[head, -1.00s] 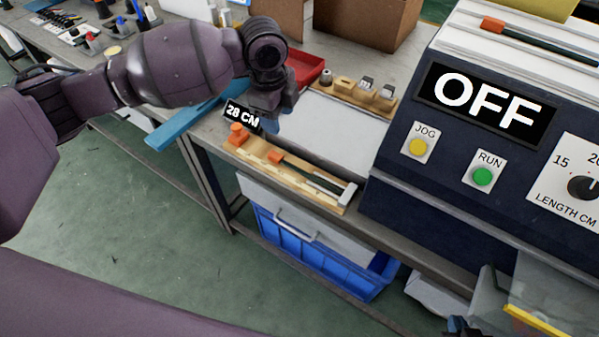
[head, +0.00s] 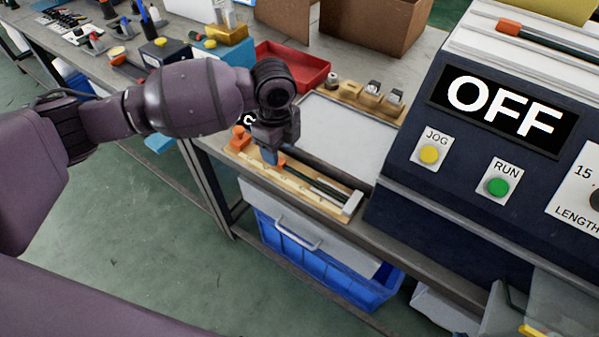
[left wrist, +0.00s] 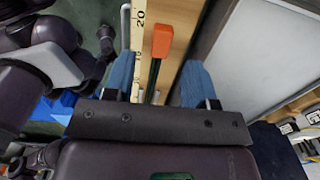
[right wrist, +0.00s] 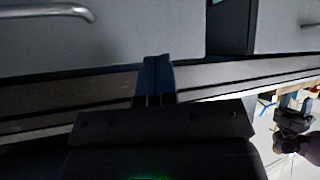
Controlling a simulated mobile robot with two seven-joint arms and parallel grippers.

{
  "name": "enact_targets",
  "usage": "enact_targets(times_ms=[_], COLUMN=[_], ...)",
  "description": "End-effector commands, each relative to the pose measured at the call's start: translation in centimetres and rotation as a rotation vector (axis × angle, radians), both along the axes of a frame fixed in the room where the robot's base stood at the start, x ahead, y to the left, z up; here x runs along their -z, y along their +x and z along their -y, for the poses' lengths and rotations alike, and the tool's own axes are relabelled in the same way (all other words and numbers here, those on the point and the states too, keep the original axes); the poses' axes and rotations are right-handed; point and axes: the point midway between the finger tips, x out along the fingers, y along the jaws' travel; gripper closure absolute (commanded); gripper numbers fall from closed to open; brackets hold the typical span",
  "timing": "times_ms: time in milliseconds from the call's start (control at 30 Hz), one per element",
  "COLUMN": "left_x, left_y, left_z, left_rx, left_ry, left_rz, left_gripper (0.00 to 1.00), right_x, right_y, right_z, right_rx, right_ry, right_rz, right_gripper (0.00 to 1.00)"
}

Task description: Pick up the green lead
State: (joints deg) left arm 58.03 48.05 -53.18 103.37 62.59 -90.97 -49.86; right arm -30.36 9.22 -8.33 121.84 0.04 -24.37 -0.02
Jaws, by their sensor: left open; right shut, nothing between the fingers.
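A dark green lead (head: 299,175) with an orange end lies in the wooden measuring fixture (head: 254,162) at the front edge of the bench. In the left wrist view its orange end (left wrist: 162,40) and part of its dark cable show between my fingers. My left gripper (head: 270,158) is open, its blue fingers on either side of the lead; I cannot tell whether they touch it. The fingers also show in the left wrist view (left wrist: 157,82). My right gripper (right wrist: 157,75) is shut and empty, in front of grey panels.
The machine (head: 400,200) with an OFF display stands right of the fixture, and another orange-ended lead (head: 511,27) lies on top. A grey plate (head: 345,130), a wooden block with small parts (head: 360,100) and a red tray (head: 295,70) are behind. A blue crate (head: 320,262) is below.

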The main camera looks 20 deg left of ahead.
Motion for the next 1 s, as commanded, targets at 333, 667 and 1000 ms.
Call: enact_targets(times_ms=[333, 667, 1000], left_x=[3.7, 3.5, 3.5], left_y=[-0.2, -0.1, -0.1], left_z=[0.4, 0.4, 0.3], left_rx=[0.0, 0.0, 0.0], left_ry=[0.0, 0.0, 0.0], left_rz=[-0.003, -0.001, -0.001], left_gripper=[0.49, 0.77, 1.0], right_x=[1.4, 1.2, 1.3], right_y=[-0.4, -0.3, -0.4], right_z=[0.1, 0.0, 0.0], right_rx=[0.001, 0.005, 0.006], right_ry=[-0.001, 0.002, 0.003], right_rz=[-0.023, -0.02, -0.022], right_gripper=[1.0, 1.0, 1.0])
